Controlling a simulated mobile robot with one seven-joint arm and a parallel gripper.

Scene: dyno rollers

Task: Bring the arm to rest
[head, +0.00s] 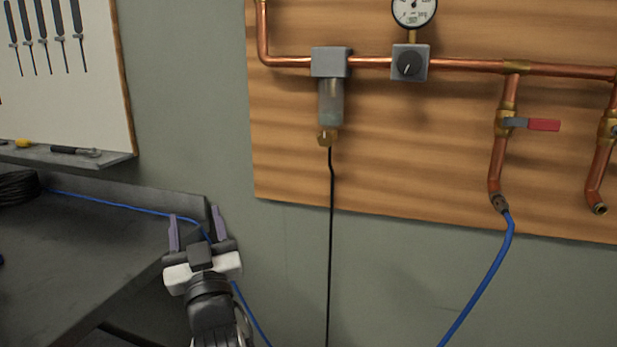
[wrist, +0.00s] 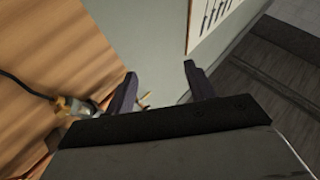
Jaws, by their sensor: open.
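My gripper (head: 194,226) is at the lower left of the head view, at the right end of the dark workbench. Its two purple-grey fingers stand apart with nothing between them. In the wrist view my gripper (wrist: 159,82) also shows open and empty, with the grey wall behind the gap. My arm reaches up from the bottom edge of the head view. A blue hose (head: 130,207) runs along the bench and passes behind my gripper; whether they touch cannot be told.
A wooden board (head: 440,150) on the wall carries copper pipes, a gauge (head: 413,10), a filter (head: 331,95) and a red-handled valve (head: 543,125). A black tube (head: 331,250) hangs below the filter. The workbench (head: 80,260) is at left, under a shelf (head: 60,155) and hanging screwdrivers.

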